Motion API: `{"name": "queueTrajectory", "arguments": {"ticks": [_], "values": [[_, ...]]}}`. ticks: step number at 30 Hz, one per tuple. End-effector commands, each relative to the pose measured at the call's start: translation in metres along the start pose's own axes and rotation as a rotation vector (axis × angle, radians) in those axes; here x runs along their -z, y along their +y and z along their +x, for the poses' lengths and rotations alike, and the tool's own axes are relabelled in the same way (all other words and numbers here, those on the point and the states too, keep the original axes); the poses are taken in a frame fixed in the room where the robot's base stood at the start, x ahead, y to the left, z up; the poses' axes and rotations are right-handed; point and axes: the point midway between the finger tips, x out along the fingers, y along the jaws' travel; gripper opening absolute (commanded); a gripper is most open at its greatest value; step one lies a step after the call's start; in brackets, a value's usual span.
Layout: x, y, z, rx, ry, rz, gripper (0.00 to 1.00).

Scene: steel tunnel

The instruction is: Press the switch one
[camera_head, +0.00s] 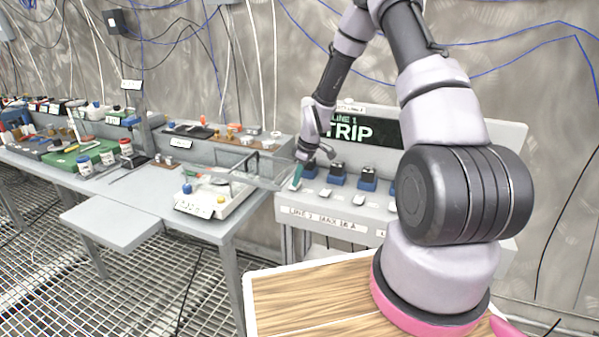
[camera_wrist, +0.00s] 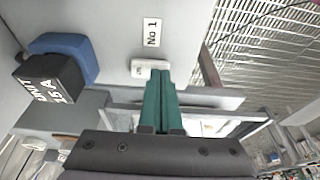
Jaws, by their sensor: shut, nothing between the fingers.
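Switch one (camera_wrist: 150,65) is a small white rocker below the "No 1" label (camera_wrist: 151,32) in the wrist view. My gripper (camera_wrist: 158,76) has green fingers, closed together and empty. Their tips overlap the right lower part of the switch in the picture; I cannot tell whether they touch it. In the head view my gripper (camera_head: 295,184) points down at the left end of the grey console (camera_head: 310,214), and switch one is hidden there behind the fingers.
A blue and black unit block (camera_wrist: 62,75) stands beside the switch. More blue blocks (camera_head: 338,176) and white switches (camera_head: 358,200) line the console to the right. A display (camera_head: 365,130) reading "LINE 1 TRIP" stands behind. A white box with knobs (camera_head: 212,198) sits on the left bench.

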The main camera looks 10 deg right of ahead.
Motion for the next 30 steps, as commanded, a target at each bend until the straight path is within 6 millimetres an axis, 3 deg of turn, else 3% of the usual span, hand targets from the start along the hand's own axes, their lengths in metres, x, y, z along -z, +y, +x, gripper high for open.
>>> {"name": "queueTrajectory", "arguments": {"ticks": [21, 30], "values": [[-0.002, -0.002, 0.007, 0.001, -0.001, 0.002, 0.00], [-0.001, 0.010, 0.004, -0.002, 0.000, 0.003, 0.00]]}}
